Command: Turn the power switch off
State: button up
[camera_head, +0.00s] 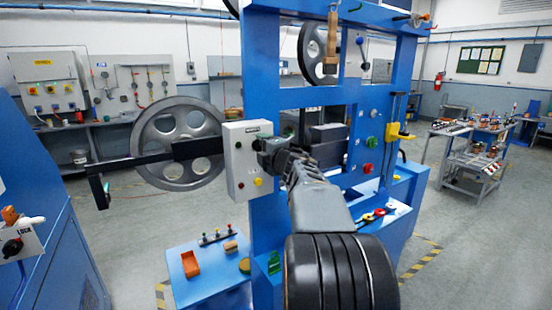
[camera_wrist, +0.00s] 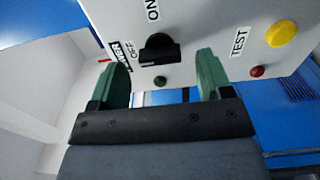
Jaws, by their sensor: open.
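The power switch is a black rotary knob (camera_wrist: 158,48) on a light grey control box (camera_head: 238,163). In the wrist view an ON label (camera_wrist: 152,10) sits above the knob and OFF and POWER labels (camera_wrist: 124,52) sit to its left. I cannot tell clearly which label the knob points to. My gripper (camera_wrist: 163,62) is open, with one green finger on each side of the knob and gaps showing on both sides. In the head view my gripper (camera_head: 268,148) is at the box's right edge and hides the knob.
A yellow button (camera_wrist: 281,33), a small red light (camera_wrist: 257,71) and a TEST label are right of the knob in the wrist view. A large grey pulley wheel (camera_head: 181,143) and black bar stand left of the box. The blue frame (camera_head: 262,60) rises close behind my arm.

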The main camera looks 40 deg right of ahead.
jog(key=s+a, duration=0.1)
jog(key=s, duration=1.1)
jog(key=shift+a+b, duration=0.35)
